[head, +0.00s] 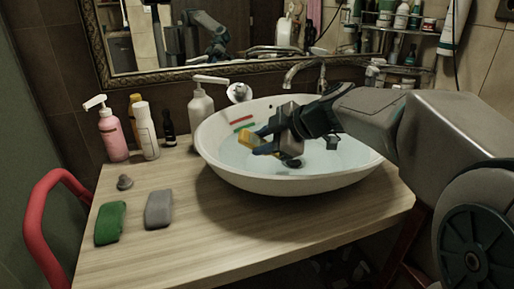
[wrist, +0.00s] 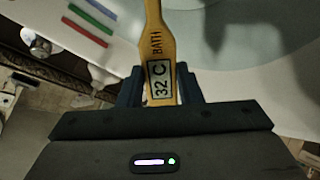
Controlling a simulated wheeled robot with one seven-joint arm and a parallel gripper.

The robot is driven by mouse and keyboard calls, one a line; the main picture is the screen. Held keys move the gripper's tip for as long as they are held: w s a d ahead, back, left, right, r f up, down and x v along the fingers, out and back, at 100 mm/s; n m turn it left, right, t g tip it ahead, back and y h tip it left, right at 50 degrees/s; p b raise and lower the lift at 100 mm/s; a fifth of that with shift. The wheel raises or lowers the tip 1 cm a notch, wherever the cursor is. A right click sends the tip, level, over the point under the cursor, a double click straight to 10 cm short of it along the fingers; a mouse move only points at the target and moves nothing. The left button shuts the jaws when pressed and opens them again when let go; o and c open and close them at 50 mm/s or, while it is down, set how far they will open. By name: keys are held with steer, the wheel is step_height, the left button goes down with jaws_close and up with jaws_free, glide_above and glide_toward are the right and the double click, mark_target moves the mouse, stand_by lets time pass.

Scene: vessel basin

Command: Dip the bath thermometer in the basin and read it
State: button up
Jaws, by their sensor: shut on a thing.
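The bath thermometer is a yellow paddle (wrist: 159,60) marked "BATH", with a boxed display reading "32 C". My gripper (wrist: 160,90) is shut on it, one finger on each side of the display end. In the head view my gripper (head: 261,141) is over the left part of the white basin (head: 285,184), and the yellow thermometer end (head: 246,140) shows at its fingertips. The basin holds pale water (head: 232,157). The thermometer's far end runs out of the wrist view, so I cannot tell whether it touches the water.
Coloured strips, including a red one (head: 241,119), mark the basin's inner left wall. A pink pump bottle (head: 113,134), a white bottle (head: 147,131) and another pump bottle (head: 201,107) stand left. Green (head: 110,223) and grey (head: 159,209) pads lie on the counter. The front counter is clear.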

steer(key=shift+s+a, duration=0.15)
steer(key=shift+a, duration=0.15)
steer(key=shift+d+b, duration=0.1)
steer(key=shift+b, duration=0.25)
steer(key=shift+w+d+b, duration=0.25)
steer(key=shift+d+b, duration=0.2)
steer(key=shift+a, duration=0.1)
steer(key=shift+s+a+b, duration=0.25)
steer(key=shift+a+b, duration=0.2)
steer(key=shift+b, duration=0.15)
steer(key=shift+d, duration=0.1)
steer(key=shift+w+d+b, duration=0.25)
steer(key=shift+d+b, duration=0.2)
steer(key=shift+b, duration=0.05)
